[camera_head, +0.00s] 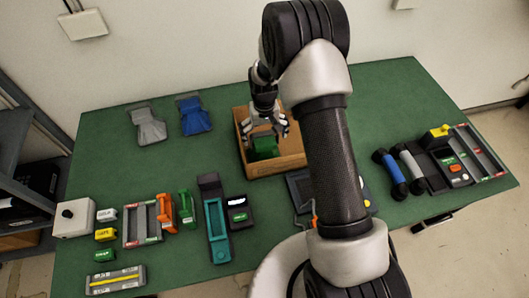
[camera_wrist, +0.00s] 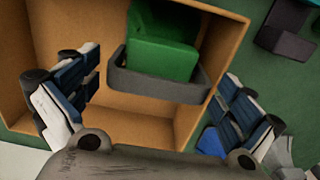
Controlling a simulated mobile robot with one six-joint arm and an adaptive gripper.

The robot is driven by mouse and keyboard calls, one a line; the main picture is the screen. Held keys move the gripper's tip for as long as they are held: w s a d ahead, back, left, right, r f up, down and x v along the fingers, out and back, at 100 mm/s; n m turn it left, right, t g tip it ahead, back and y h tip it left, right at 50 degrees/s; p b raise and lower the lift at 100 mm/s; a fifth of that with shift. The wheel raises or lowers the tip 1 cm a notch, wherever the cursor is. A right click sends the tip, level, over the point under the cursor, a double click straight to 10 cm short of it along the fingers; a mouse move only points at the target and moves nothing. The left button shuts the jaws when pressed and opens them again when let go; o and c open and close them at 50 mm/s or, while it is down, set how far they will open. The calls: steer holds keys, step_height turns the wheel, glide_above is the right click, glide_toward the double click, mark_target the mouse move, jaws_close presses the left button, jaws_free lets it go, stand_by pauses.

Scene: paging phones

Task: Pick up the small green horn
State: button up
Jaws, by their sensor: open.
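The small green horn (camera_head: 265,148) appears to be the blocky green thing inside the open wooden box (camera_head: 284,165) in the middle of the table. In the wrist view the horn (camera_wrist: 162,45) shows a green body and a dark grey rim, close to a wall of the box (camera_wrist: 222,60). My gripper (camera_head: 265,128) is over the box, pointing down, with its fingers spread. In the wrist view my gripper (camera_wrist: 155,98) has one finger to the left and one to the right, both clear of the horn. The gripper is empty.
A grey horn (camera_head: 147,125) and a blue horn (camera_head: 194,115) lie at the back left. Several handsets and devices, including a teal handset (camera_head: 216,231), crowd the front left. A blue-ended handset (camera_head: 390,175) lies at the right. Green tabletop (camera_head: 110,165) is bare at the left.

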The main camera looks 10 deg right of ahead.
mark_target(264, 140)
step_height(264, 140, down, 3)
steer(key=shift+f, duration=0.15)
steer(key=shift+s, duration=0.1)
steer(key=shift+c, duration=0.6)
steer(key=c, duration=1.6)
steer(key=shift+o, duration=0.2)
